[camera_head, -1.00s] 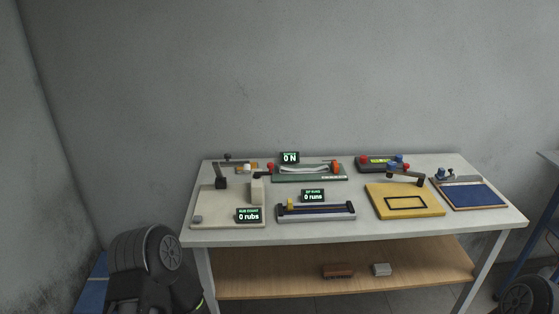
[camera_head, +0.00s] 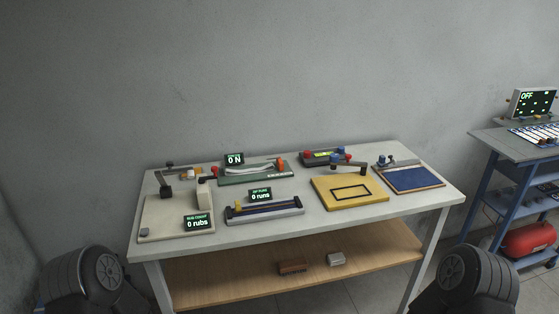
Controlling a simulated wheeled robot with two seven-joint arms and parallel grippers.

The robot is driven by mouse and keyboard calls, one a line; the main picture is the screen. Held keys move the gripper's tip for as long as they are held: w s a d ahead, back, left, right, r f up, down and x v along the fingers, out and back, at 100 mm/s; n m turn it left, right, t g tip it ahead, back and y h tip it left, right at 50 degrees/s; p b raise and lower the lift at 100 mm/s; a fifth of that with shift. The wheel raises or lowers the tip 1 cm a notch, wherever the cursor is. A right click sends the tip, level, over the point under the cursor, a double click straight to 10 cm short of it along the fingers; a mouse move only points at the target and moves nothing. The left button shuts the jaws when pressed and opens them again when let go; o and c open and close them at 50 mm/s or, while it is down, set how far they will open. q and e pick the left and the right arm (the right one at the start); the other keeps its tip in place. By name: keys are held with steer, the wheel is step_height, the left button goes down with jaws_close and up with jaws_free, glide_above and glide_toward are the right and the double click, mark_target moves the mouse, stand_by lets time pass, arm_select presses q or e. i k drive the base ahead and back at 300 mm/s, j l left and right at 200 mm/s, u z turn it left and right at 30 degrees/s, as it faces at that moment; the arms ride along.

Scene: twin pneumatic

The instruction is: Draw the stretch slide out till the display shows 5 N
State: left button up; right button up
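The stretch device is a green base (camera_head: 256,178) at the back left of the white table, with a pale band across it. An orange-red knob or slide (camera_head: 280,165) stands at its right end, and a small red part (camera_head: 214,170) is at its left end. Its display (camera_head: 234,159) reads 0 N. No gripper fingers show in view. Only dark rounded parts of my own arms are at the lower left and lower right, away from the table top.
The white table (camera_head: 320,222) also holds a beige board (camera_head: 165,220) with a "0 rubs" display, a purple rail (camera_head: 265,213) with "0 runs", a yellow board (camera_head: 348,203) and a blue panel (camera_head: 410,180). A blue cart (camera_head: 492,140) stands at right. Bare floor lies between.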

mark_target(280, 163)
steer(key=i+l, duration=0.15)
steer(key=l, duration=0.2)
steer(key=i+l, duration=0.15)
steer(key=l, duration=0.2)
steer(key=i+l, duration=0.1)
steer(key=l, duration=0.2)
steer(key=i+l, duration=0.15)
steer(key=l, duration=0.2)
steer(key=i+l, duration=0.15)
steer(key=l, duration=0.2)
steer(key=u, duration=0.95)
